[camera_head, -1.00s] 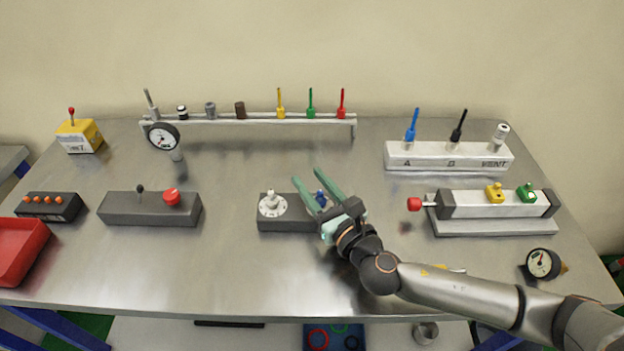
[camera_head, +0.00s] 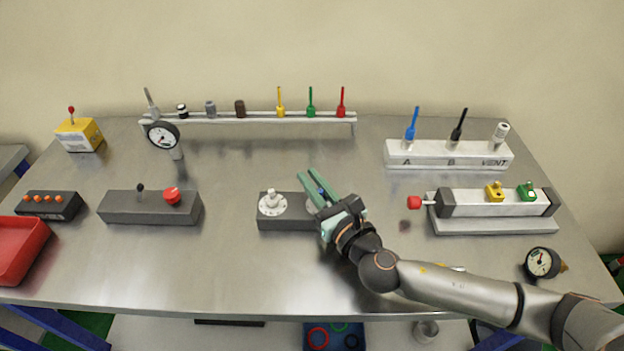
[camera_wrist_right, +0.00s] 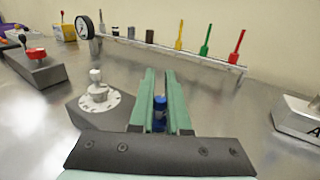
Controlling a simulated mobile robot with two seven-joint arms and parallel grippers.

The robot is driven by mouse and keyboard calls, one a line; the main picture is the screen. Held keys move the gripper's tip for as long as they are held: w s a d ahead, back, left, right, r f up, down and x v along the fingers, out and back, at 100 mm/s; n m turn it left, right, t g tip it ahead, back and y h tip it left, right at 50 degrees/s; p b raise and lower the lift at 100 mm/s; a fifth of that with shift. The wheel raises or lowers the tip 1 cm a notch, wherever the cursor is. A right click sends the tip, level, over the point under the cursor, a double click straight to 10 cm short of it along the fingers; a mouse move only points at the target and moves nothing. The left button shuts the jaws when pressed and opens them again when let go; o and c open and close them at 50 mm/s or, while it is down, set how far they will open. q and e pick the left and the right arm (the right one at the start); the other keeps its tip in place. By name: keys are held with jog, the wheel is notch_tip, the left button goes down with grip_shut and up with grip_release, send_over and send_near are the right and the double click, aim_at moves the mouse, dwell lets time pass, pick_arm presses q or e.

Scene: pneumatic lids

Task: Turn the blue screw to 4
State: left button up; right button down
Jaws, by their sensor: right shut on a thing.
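The blue screw (camera_wrist_right: 159,112) stands on the right part of a dark grey block (camera_head: 285,223). In the head view only a little of the blue screw (camera_head: 321,191) shows between the fingers. My right gripper (camera_head: 318,186) is shut on the blue screw, with one green finger on each side of it; it also shows in the right wrist view (camera_wrist_right: 161,100). The screw's dial and its numbers are mostly hidden by the gripper. A white dial with a white knob (camera_head: 271,203) sits on the left part of the same block. My left gripper is not in view.
A grey block with a red knob (camera_head: 172,195) stands to the left. A cylinder unit with a red end (camera_head: 414,202) stands to the right. A rack (camera_head: 250,121) with several coloured pins is behind. The table in front of the block's left half is clear.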

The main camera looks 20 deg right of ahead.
jog(key=shift+d+r+m+t+h+p, duration=0.15)
jog(key=shift+m+t+h+p, duration=0.15)
jog(key=shift+m+h+p, duration=1.05)
jog(key=m+h, duration=0.1)
jog(key=h, duration=0.1)
jog(key=h+p, duration=0.1)
jog(key=h, duration=0.1)
jog(key=shift+d+m, duration=0.35)
jog(key=m+h, duration=0.1)
jog(key=h, duration=0.1)
jog(key=m+g+h+p, duration=0.1)
jog(key=h, duration=0.1)
jog(key=shift+d, duration=0.35)
jog(key=shift+s+d+f+m+g+h+p, duration=0.2)
jog(key=shift+m+g+h, duration=0.35)
jog(key=shift+m+h, duration=0.4)
jog(key=shift+s+d+m+g+h+p, duration=0.1)
jog(key=shift+d+m+g+h+p, duration=0.15)
jog(key=shift+m+g+h, duration=0.65)
jog(key=shift+t+h, duration=0.25)
jog(key=shift+h, duration=0.05)
jog(key=c, duration=0.9)
grip_release()
